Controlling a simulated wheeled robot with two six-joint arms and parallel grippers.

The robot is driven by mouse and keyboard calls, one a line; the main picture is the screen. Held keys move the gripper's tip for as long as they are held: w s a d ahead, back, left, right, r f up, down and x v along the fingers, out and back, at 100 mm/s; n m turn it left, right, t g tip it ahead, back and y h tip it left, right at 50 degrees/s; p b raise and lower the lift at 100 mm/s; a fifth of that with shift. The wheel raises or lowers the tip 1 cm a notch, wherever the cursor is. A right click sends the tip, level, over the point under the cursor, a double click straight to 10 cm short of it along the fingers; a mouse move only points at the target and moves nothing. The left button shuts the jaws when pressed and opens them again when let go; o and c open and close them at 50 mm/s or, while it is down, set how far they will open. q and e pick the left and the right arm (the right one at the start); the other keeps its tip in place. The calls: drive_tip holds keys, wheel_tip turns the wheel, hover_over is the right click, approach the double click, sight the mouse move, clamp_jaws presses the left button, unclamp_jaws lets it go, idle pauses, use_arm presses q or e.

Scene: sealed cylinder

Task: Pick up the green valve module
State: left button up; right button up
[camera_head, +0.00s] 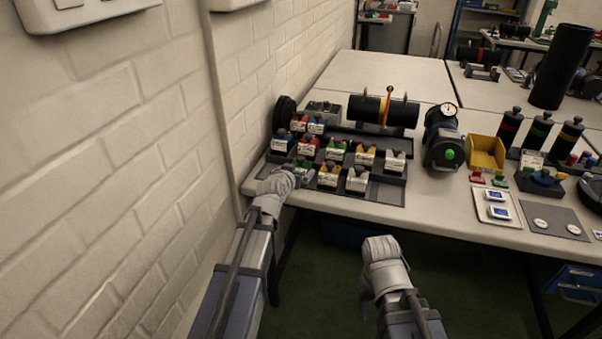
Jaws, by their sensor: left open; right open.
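Small valve modules with white labels sit in rows in a dark tray (390,192) at the left end of the table. One module with green parts (336,150) sits in the middle row. Another module with green and purple parts (303,170) sits in the front row, close to my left gripper. My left gripper (284,181) is at the tray's front left corner, at the table edge; its fingers are too small to make out and it holds nothing visible. My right gripper (380,248) hangs in front of the table, below its edge, away from the modules, with nothing visible in it.
Red modules (307,146), yellow modules (329,175) and white modules (357,179) crowd the same tray. A black cylinder (383,111) lies behind them. A gauge unit (443,140) and a yellow bin (486,153) stand to the right. A brick wall (120,150) rises at left.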

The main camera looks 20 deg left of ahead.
use_arm(q)
drive_tip(key=b+x, duration=0.1)
drive_tip(key=x, duration=0.1)
drive_tip(key=b+x, duration=0.1)
drive_tip(key=x, duration=0.1)
drive_tip(key=shift+w+a+f, duration=0.1)
drive_tip(key=shift+f, duration=0.25)
drive_tip(key=shift+w+f, duration=0.1)
drive_tip(key=shift+w, duration=0.25)
drive_tip(key=shift+c, duration=0.2)
clamp_jaws()
wheel_tip(320, 180, up, 18)
drive_tip(key=p, duration=1.8)
drive_tip(key=b, duration=0.8)
hover_over(301, 168)
drive_tip(key=w, duration=0.2)
drive_tip(key=f, duration=0.8)
drive_tip(key=shift+s+a+f, duration=0.1)
drive_tip(key=shift+s+a, duration=0.05)
drive_tip(key=shift+a, duration=0.2)
